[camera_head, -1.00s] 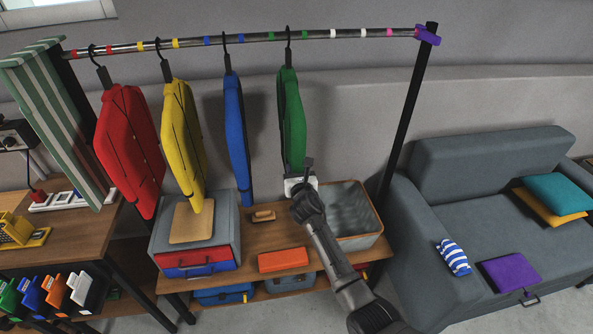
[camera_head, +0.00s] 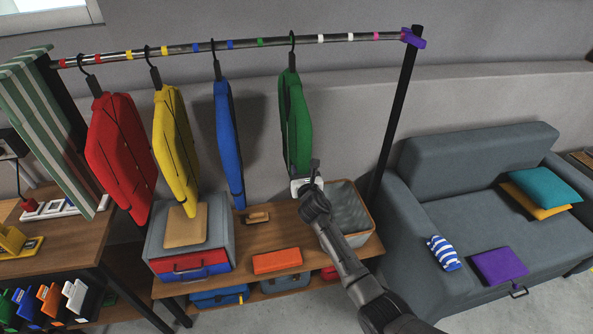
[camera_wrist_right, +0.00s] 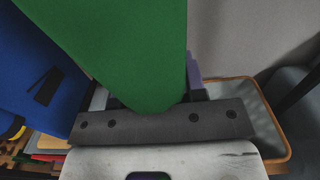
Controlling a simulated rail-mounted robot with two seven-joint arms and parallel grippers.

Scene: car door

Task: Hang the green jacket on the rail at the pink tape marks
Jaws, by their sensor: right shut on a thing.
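The green jacket (camera_head: 295,122) hangs by its dark hook from the rail (camera_head: 235,44), at about the right-hand green tape mark. One pink tape mark (camera_head: 376,36) shows farther right, near the rail's end; any second one cannot be made out. My right gripper (camera_head: 307,183) is at the jacket's lower end and shut on it. In the right wrist view the jacket's green lower tip (camera_wrist_right: 140,60) comes down between the fingers (camera_wrist_right: 160,118). My left gripper is not in view.
Blue (camera_head: 227,135), yellow (camera_head: 176,145) and red (camera_head: 120,150) jackets hang to the left. White tape marks (camera_head: 335,38) lie between the green jacket and the pink mark, with that rail stretch clear. A purple end piece (camera_head: 413,38) and black post (camera_head: 396,115) stand at right. A grey basket (camera_head: 347,208) stands below.

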